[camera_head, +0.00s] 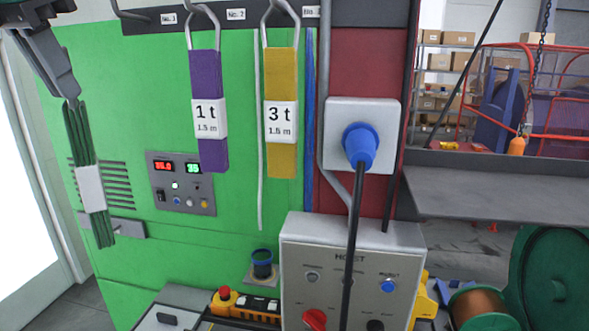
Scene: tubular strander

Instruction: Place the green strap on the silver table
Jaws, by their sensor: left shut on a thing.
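The green strap (81,145) hangs down at the left of the head view, dark green with a white label (90,188) around its lower part. My left gripper (72,97) is shut on the top end of the strap and holds it in the air in front of the green cabinet. A grey metal table (500,190), which looks like the silver table, is at the right with a bare top in the visible part. The strap is far to the left of this table. My right gripper does not show.
A purple strap (206,110) and a yellow strap (281,112) hang from hooks on a dark rail. A grey hoist control box (350,265) and a wall socket with a blue plug (359,146) stand between the strap and the table. A green reel (555,280) is at lower right.

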